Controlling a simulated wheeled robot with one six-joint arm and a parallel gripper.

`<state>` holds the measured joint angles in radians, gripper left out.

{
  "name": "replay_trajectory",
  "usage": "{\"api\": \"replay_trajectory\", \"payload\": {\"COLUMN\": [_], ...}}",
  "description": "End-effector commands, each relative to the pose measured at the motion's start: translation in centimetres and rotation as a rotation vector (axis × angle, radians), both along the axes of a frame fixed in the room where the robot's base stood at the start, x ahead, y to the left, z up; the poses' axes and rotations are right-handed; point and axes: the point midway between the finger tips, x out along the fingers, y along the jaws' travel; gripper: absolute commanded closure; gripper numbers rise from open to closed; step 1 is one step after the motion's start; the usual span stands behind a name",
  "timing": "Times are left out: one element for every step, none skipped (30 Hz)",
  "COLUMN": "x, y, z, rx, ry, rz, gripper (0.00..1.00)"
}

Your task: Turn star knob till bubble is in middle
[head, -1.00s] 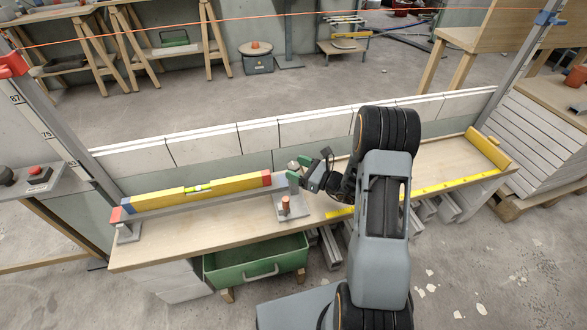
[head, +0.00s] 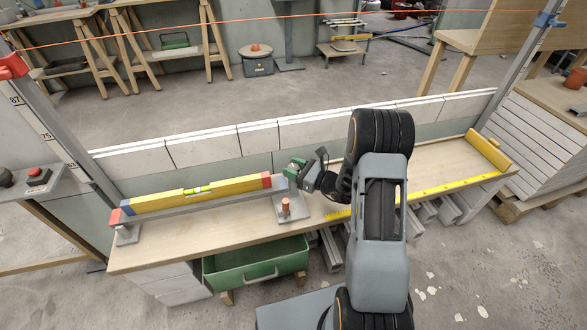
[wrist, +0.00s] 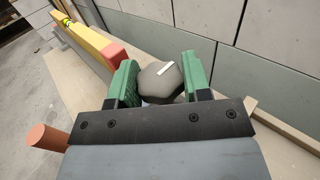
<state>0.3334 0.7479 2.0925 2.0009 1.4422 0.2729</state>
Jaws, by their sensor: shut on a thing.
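The star knob (wrist: 160,82) is a dark grey lobed cap with a white mark on top. My gripper (wrist: 161,78) has its two green jaws on either side of it and is shut on it. In the head view my gripper (head: 297,168) is at the right end of the grey beam (head: 160,211) and hides the knob. A yellow spirit level (head: 233,187) with red and blue ends lies along the beam. Its green vial (head: 198,189) is near its middle. The bubble is too small to place.
An orange-red peg (head: 286,204) stands on a grey plate (head: 293,214) just in front of my gripper. A low block wall (head: 205,147) runs behind the bench. A yellow tape (head: 425,190) lies at the right.

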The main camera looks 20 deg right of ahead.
Motion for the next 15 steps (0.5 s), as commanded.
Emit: {"api": "replay_trajectory", "payload": {"x": [-0.01, -0.01, -0.01, -0.01, -0.01, 0.0, 0.0, 0.01, 0.01, 0.03, 0.01, 0.03, 0.05, 0.05, 0.07], "y": [0.0, 0.0, 0.0, -0.01, -0.01, -0.01, -0.03, -0.04, -0.04, -0.06, -0.06, -0.08, -0.09, -0.11, -0.11], "z": [-0.01, -0.01, -0.01, -0.01, -0.01, -0.01, -0.01, -0.01, -0.01, -0.01, -0.01, 0.0, 0.02, 0.01, -0.01], "rx": [0.0, 0.0, 0.0, 0.0, 0.0, 0.0, 0.0, 0.0, 0.0, 0.001, 0.0, 0.0, -0.001, 0.0, -0.001], "ry": [0.0, 0.0, 0.0, 0.0, 0.0, 0.0, 0.0, 0.0, 0.0, -0.001, 0.0, -0.001, -0.002, -0.001, -0.001], "rz": [0.0, 0.0, 0.0, 0.001, 0.002, 0.005, 0.009, 0.015, 0.026, 0.035, 0.047, 0.065, 0.082, 0.1, 0.127], "gripper": [0.76, 0.79, 0.8, 0.8, 0.8, 0.8, 0.8, 0.8, 0.8, 0.8, 0.8, 0.8, 0.8, 0.8, 0.8]}}
